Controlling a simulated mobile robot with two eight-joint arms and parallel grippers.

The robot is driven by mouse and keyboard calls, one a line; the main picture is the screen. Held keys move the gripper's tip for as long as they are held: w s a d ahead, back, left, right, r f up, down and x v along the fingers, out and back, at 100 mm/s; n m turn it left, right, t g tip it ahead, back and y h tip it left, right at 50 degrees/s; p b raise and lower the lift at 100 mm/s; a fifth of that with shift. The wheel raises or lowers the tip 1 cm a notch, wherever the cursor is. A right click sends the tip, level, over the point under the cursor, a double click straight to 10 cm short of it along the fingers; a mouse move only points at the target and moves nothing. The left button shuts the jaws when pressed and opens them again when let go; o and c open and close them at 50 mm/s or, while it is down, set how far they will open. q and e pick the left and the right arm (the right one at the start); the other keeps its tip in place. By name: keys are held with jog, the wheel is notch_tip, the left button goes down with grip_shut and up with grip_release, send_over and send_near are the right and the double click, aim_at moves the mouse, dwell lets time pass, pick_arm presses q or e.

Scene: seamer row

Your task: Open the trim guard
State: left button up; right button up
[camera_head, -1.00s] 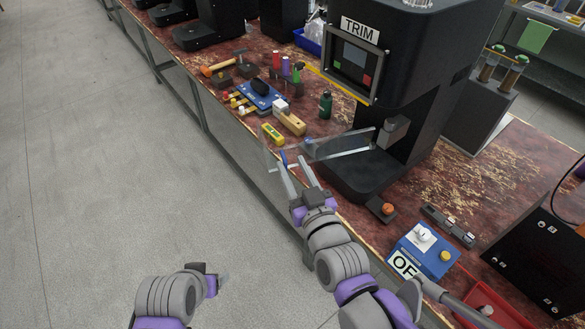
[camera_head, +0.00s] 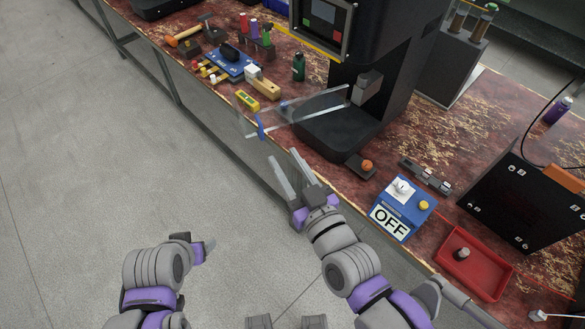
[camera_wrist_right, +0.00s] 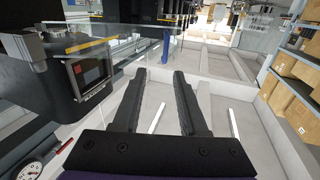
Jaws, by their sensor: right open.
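The trim guard (camera_head: 305,108) is a clear panel in the head view, joined to the black trim machine (camera_head: 385,70). It juts from the machine out past the table's front edge. Its blue handle (camera_head: 260,126) is at its outer end. My right gripper (camera_head: 283,156) is open and empty, just below and to the right of the handle in the picture, apart from it. Its two fingers (camera_wrist_right: 160,76) also show spread in the right wrist view, with nothing between them. My left gripper (camera_head: 206,246) is low over the floor, away from the guard; its jaw opening is hidden.
A blue box marked OFF (camera_head: 400,205), a red tray (camera_head: 474,262) and an orange button (camera_head: 366,165) are on the table to the right. A green bottle (camera_head: 298,67), a yellow block (camera_head: 247,100) and tools lie left of the machine. The floor in front is clear.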

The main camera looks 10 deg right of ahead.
jog(key=shift+v, duration=1.05)
jog(key=s+d+f+m+g+h, duration=0.1)
jog(key=s+d+f+g+h, duration=0.2)
jog(key=d+f+g, duration=0.2)
jog(key=s+d+f+m+g+h, duration=0.2)
jog(key=d+f+g, duration=0.4)
jog(key=f, duration=0.5)
jog(key=shift+s+d+f+m+h, duration=0.15)
jog(key=shift+s+d+m+h, duration=0.25)
jog(key=shift+d, duration=0.5)
